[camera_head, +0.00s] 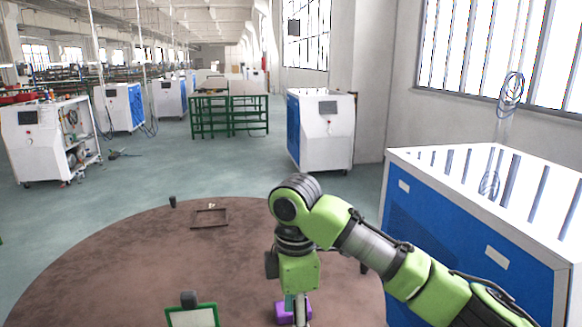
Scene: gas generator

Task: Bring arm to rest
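My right arm, green and grey, comes in from the lower right. It rises to a bent joint over the brown round floor area, and its end part points down. Its gripper (300,309) is at the bottom edge, mostly hidden by the wrist and cut off by the frame. I cannot tell whether its fingers are open or shut. A purple block (283,316) with a teal part shows beside it; I cannot tell whether they touch. My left gripper is not in view.
A blue and white cabinet (450,232) stands close to my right arm. A green-framed panel (192,318) is at the bottom. A dark rectangular frame (210,218) lies on the brown round area (110,265). Another cabinet (326,130) stands behind.

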